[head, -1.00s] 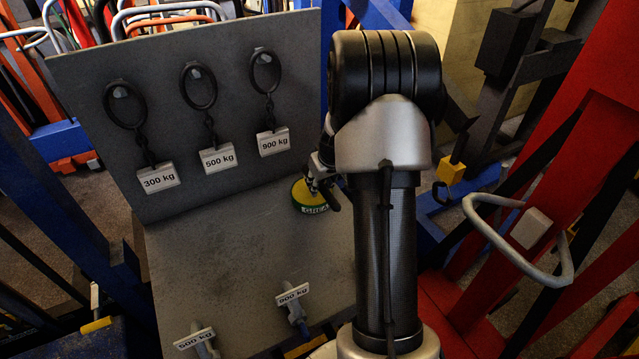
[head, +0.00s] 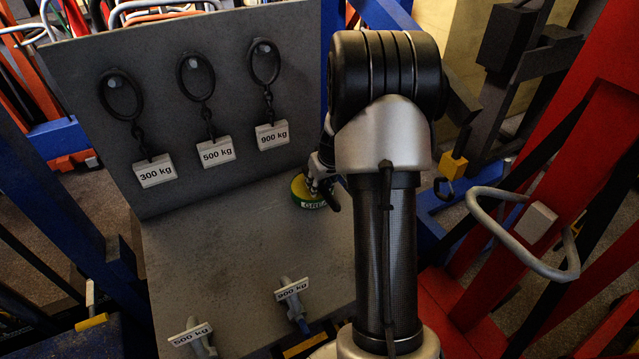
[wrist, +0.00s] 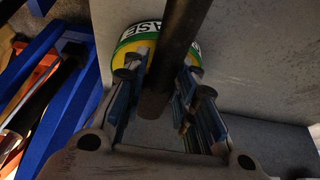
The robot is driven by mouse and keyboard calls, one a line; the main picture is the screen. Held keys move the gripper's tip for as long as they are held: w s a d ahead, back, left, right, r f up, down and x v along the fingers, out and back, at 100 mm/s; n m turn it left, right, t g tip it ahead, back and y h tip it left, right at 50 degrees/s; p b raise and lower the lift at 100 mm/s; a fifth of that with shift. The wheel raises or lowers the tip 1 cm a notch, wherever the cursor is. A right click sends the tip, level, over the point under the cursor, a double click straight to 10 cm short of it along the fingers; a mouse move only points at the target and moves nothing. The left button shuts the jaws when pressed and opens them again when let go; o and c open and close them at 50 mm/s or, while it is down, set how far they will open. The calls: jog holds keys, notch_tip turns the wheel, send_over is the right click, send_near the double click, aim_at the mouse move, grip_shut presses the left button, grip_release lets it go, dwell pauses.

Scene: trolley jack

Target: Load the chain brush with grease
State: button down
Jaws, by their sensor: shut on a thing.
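A short round tin with a green and yellow side and a grease label (head: 308,190) stands on the grey panel, just left of my gripper (head: 325,188). In the wrist view the tin (wrist: 130,42) lies beyond my fingertips, and its label is partly covered. My gripper (wrist: 163,82) is shut on a dark round rod (wrist: 180,40), which looks like the brush handle. The rod runs between the fingers and crosses in front of the tin. The brush's bristle end is not visible, so I cannot tell whether it touches the grease.
An upright grey board (head: 230,120) carries several dark rings and chains with weight tags (head: 215,152). Two tagged grey fittings (head: 295,300) stand at the panel's front. A grey bent handle (head: 520,250) on red framework is at right. The panel's middle is clear.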

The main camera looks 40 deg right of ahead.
jog(key=shift+f+b, duration=0.65)
jog(key=shift+b, duration=0.05)
dwell(1.0)
jog(key=shift+r+p, duration=2.25)
jog(key=shift+r, duration=1.35)
